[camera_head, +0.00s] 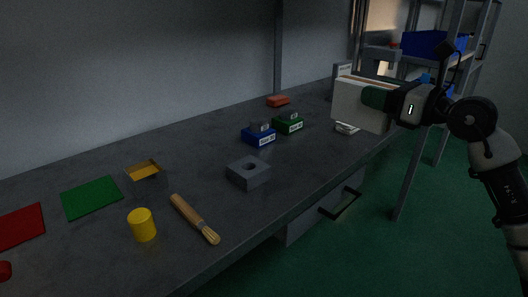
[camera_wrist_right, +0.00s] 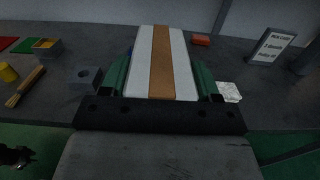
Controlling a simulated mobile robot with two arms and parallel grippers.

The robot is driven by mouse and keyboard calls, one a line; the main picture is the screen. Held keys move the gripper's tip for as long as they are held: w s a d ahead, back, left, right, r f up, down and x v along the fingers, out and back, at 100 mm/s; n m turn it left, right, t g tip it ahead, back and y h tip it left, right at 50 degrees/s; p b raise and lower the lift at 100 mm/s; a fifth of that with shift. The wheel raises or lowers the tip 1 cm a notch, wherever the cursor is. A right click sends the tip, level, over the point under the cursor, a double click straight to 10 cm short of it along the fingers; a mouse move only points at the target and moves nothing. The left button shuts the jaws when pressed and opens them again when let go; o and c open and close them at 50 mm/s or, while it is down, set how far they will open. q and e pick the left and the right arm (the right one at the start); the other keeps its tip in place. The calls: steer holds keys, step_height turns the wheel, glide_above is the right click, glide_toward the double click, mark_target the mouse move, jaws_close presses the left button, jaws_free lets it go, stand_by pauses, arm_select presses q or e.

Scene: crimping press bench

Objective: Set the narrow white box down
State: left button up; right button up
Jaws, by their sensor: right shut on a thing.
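The narrow white box (camera_head: 358,106) has a brown strip along its top and is at the right end of the bench in the head view. My right gripper (camera_head: 376,98) is shut on it, with green fingers on both its sides. In the right wrist view the box (camera_wrist_right: 140,62) points away from me between the fingers (camera_wrist_right: 160,85). It appears held above the bench; the gap beneath is hard to judge. My left gripper is not clearly visible.
The dark bench (camera_head: 110,150) holds a grey block with a hole (camera_head: 248,173), blue (camera_head: 259,136) and green (camera_head: 289,123) labelled holders, a brush (camera_head: 194,218) and a yellow cylinder (camera_head: 142,225). A small white item (camera_head: 347,128) lies below the box. A sign (camera_wrist_right: 273,46) stands behind right.

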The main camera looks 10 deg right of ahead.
steer(key=shift+s+a+f, duration=0.15)
steer(key=shift+s+f, duration=0.05)
steer(key=shift+f, duration=0.35)
steer(key=w+a+f, duration=0.2)
steer(key=w+f, duration=0.1)
steer(key=w+a+f+b, duration=0.1)
steer(key=w+a+f, duration=0.4)
steer(key=f, duration=0.2)
steer(key=shift+w+a, duration=0.2)
steer(key=shift+w, duration=0.2)
arm_select(q)
steer(key=shift+w+r, duration=0.15)
steer(key=shift+r, duration=0.9)
steer(key=shift+w+r, duration=0.1)
steer(key=shift+r, duration=0.95)
arm_select(e)
steer(key=shift+f, duration=0.4)
arm_select(q)
steer(key=shift+r, duration=0.15)
arm_select(e)
steer(key=shift+f, duration=0.15)
arm_select(q)
steer(key=shift+r, duration=0.1)
arm_select(e)
steer(key=o, duration=1)
steer(key=shift+o, duration=0.2)
